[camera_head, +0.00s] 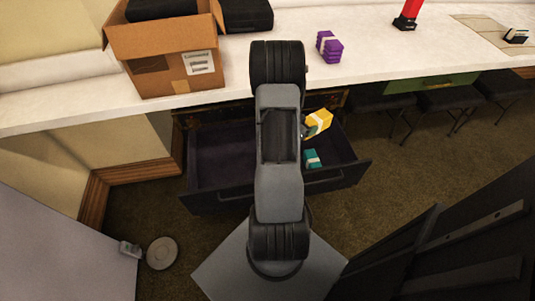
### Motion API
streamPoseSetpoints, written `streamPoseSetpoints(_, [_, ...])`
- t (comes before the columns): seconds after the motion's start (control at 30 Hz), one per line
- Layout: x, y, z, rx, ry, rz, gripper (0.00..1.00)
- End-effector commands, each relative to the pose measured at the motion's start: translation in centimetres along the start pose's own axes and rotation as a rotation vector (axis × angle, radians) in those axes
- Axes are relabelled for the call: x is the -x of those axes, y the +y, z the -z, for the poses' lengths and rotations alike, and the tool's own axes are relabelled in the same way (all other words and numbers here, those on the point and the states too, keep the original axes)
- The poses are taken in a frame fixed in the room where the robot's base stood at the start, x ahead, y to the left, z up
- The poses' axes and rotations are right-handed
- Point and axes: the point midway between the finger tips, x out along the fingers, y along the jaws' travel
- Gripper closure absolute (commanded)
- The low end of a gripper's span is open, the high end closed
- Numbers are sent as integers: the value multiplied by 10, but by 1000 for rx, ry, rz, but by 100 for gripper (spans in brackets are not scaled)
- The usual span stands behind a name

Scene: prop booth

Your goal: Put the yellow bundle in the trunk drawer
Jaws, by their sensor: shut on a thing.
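The yellow bundle (319,121) has a pale band and is tilted, just right of my arm at the back right of the open drawer. My gripper (308,129) is mostly hidden behind my arm; the small part that shows is at the bundle's left side, shut on it. The dark trunk drawer (222,163) is pulled out below the white counter, and my arm covers its middle. A teal bundle (312,158) with a pale band lies inside the drawer's right half. I cannot tell how high the yellow bundle is above the drawer floor.
A purple bundle (329,46) and a red object (409,14) stand on the counter (376,60). An open cardboard box (172,62) is at its left. Dark stools (447,98) stand under the counter at right. The drawer's left half looks empty.

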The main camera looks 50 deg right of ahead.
Motion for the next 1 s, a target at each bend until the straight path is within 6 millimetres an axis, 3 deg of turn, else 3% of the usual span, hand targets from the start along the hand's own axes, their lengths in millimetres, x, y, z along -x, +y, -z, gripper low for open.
streamPoseSetpoints(0.1, [-25, 40, 8, -71, 0, -172, 68])
streamPoseSetpoints(0.2, [-41, 64, -1, -118, 0, -287, 68])
streamPoseSetpoints(0.4, [-56, 75, -30, -145, 1, -353, 68])
streamPoseSetpoints(0.67, [-60, 70, -54, -151, 1, -362, 68])
streamPoseSetpoints(1.0, [-21, 16, -111, -149, 1, -358, 68])
